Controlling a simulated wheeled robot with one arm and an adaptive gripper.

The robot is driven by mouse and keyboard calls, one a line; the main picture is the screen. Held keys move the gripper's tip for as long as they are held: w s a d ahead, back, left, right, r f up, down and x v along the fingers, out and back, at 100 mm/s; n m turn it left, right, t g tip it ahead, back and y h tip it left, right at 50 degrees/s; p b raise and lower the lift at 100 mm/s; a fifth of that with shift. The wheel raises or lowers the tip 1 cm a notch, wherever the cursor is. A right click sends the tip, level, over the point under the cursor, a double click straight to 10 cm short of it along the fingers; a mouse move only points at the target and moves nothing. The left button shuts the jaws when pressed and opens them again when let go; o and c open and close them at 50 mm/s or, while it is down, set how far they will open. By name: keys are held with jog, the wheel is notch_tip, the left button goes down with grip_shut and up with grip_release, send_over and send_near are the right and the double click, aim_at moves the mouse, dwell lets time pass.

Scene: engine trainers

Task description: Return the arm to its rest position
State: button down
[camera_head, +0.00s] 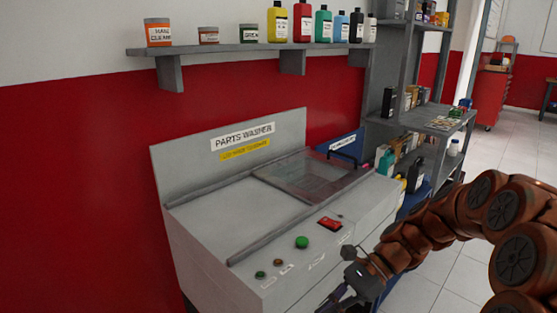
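My arm, orange-brown with dark round joint caps, reaches in from the right edge of the head view. It bends down toward the lower middle of the picture. My gripper (338,299) is at the bottom edge, dark grey, in front of the parts washer's (215,215) front right corner. Its fingertips are small and partly cut off, so I cannot tell if it is open or shut. I see nothing clearly held in it. I cannot tell whether it touches the washer.
The washer has a red switch (330,223) and a green button (302,242) near my arm. A wall shelf (225,49) carries bottles and tins. A grey shelving unit (435,125) with bottles stands behind my arm. Tiled floor (500,155) is clear at right.

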jog(key=s+d+r+n+t+h+p, duration=0.1)
jog(key=s+d+r+n+h+p, duration=0.3)
jog(key=s+r+n+p, duration=0.3)
jog(key=s+d+r+n+t+h+p, duration=0.1)
jog(key=s+d+r+n+h+p, duration=0.3)
jog(key=s+r, duration=0.5)
jog(key=s+n+h+p, duration=0.2)
jog(key=s+n, duration=0.1)
jog(key=s, duration=0.3)
jog(key=shift+s+n+t+p, duration=0.15)
jog(key=shift+n+t+p, duration=0.15)
jog(key=shift+p, duration=0.1)
